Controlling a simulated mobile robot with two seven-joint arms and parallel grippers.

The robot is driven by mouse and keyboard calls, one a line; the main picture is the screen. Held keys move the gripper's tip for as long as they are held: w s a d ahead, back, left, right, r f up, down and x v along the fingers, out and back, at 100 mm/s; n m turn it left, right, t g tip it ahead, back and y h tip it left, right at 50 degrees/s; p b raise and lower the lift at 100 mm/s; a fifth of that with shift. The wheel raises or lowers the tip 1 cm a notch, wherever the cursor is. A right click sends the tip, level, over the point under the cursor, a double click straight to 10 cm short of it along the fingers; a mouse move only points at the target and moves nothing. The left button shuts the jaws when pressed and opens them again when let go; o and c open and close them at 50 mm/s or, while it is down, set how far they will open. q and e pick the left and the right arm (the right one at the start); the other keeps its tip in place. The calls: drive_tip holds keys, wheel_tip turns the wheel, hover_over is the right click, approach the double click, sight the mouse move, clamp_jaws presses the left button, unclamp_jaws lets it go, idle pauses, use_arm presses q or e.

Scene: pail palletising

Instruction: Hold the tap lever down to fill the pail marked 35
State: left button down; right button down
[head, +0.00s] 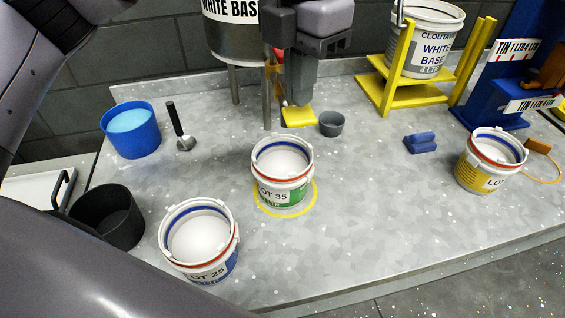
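The pail marked LOT 35 (291,193) stands upright and open on the worktop, on a yellow ring. It is white inside; I cannot tell its fill level. A steel drum marked WHITE BASE (228,45) stands on legs behind it. My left gripper (298,98) points down in front of the drum's right side, above and behind the pail and apart from it. Its fingers look close together, but their gap is unclear. My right gripper is not in view.
Pail LOT 25 (213,272) stands front left, and a yellow-labelled pail (470,176) at right.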

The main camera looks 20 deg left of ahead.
sight(299, 112)
use_arm(q)
drive_tip(key=shift+f, duration=0.1)
drive_tip(key=shift+f+b, duration=1.6)
drive_tip(key=shift+f, duration=0.25)
idle(6.0)
